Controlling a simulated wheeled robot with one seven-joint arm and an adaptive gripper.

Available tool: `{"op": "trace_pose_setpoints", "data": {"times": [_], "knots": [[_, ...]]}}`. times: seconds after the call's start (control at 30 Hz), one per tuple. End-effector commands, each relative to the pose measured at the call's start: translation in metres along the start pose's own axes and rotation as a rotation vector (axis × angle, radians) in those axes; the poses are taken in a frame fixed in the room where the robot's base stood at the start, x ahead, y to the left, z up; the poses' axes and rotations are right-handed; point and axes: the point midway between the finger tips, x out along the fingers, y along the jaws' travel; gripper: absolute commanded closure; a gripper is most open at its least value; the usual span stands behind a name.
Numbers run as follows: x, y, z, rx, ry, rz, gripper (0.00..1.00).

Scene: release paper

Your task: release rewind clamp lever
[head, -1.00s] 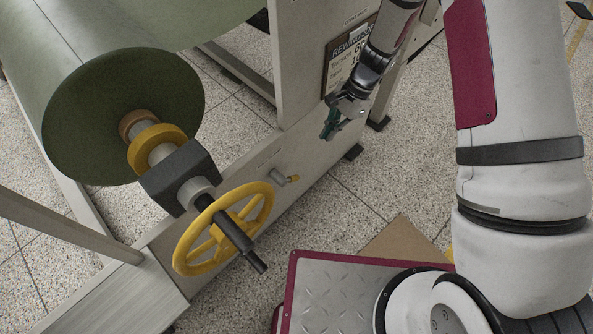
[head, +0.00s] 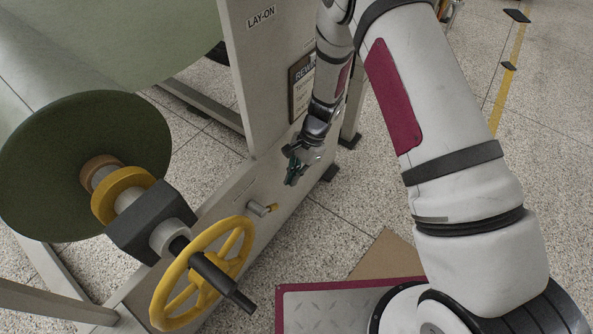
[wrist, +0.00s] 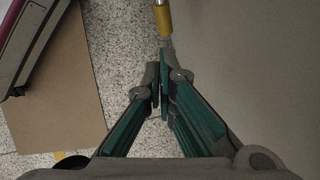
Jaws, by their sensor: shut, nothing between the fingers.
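In the wrist view my gripper (wrist: 162,88) is shut with nothing between the fingers. The lever's grey base is only partly seen there.
A yellow handwheel (head: 205,270) with a black handle stands left of the lever. The big green roll (head: 85,170) on its shaft is further left. The upright machine frame (head: 265,75) rises behind my gripper. A brown mat (head: 385,255) lies on the speckled floor at right.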

Motion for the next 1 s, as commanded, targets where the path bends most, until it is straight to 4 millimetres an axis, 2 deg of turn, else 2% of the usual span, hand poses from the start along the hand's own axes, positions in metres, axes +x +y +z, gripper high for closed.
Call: {"op": "trace_pose_setpoints", "data": {"times": [0.03,0.2,0.4,0.6,1.0], "knots": [[0.014,0.001,-0.001,0.0,-0.001,0.003,1.0],[0.046,0.0,-0.001,0.0,0.0,0.002,1.0],[0.07,0.0,0.01,-0.001,0.001,0.0,1.0],[0.079,0.0,0.014,-0.001,0.001,0.0,1.0],[0.079,0.0,0.015,-0.001,0.001,-0.001,1.0]]}}
